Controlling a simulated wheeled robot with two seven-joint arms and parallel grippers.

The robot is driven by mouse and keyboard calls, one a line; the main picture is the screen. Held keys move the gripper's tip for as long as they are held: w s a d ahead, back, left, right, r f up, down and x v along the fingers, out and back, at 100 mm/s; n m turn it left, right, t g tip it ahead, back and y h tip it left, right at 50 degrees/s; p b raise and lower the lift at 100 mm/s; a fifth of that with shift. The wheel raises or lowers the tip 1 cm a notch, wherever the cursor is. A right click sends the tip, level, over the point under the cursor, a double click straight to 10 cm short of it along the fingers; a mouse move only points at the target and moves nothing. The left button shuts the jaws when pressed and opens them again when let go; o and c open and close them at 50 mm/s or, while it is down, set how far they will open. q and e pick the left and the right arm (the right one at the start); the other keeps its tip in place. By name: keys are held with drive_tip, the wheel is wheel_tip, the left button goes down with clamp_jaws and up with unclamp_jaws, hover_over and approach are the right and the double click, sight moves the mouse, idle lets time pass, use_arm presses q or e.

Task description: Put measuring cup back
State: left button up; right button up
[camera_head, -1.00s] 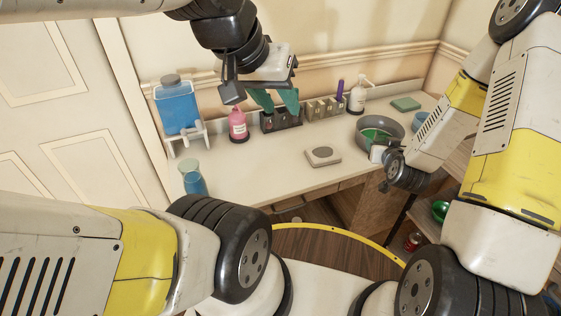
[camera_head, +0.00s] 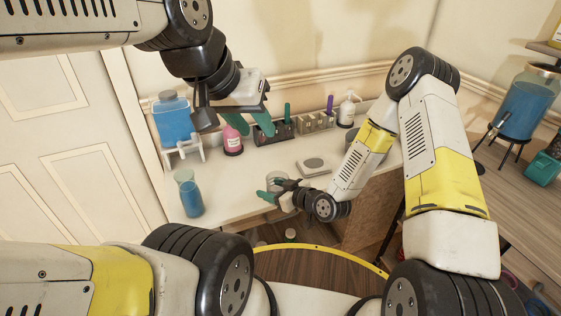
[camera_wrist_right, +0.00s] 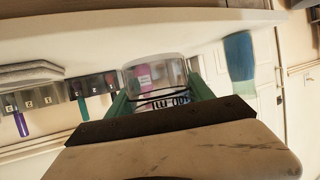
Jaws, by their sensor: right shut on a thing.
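The measuring cup (camera_wrist_right: 155,75) is clear, with dark markings on its side. In the right wrist view it sits between the green fingers of my right gripper (camera_wrist_right: 160,97), which are shut on it. In the head view my right gripper (camera_head: 271,189) holds the clear cup (camera_head: 278,179) near the front edge of the white counter (camera_head: 236,187). I cannot tell whether the cup touches the counter. My left gripper (camera_head: 251,124) is open and empty, in front of the pink bottle and the dark rack.
A blue-filled flask (camera_head: 189,194) stands left of the cup. A pink bottle (camera_head: 232,141), dark rack (camera_head: 268,135), grey scale (camera_head: 313,165) and white pump bottle (camera_head: 347,110) are on the counter. A blue tank (camera_head: 173,122) is at the back left. My right arm partly hides the counter's right side.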

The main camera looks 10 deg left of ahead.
drive_tip(key=w+a, duration=0.1)
drive_tip(key=w, duration=0.3)
drive_tip(key=w+a+f, duration=0.1)
drive_tip(key=w+a, duration=0.1)
drive_tip(key=w, duration=0.3)
drive_tip(key=w+a, duration=0.1)
drive_tip(key=w, duration=0.3)
drive_tip(key=shift+w+a+f, duration=0.15)
drive_tip(key=shift+w, duration=0.25)
drive_tip(key=shift+w+f, duration=0.1)
drive_tip(key=shift+f, duration=1.65)
drive_tip(key=shift+f, duration=0.1)
drive_tip(key=o, duration=1.6)
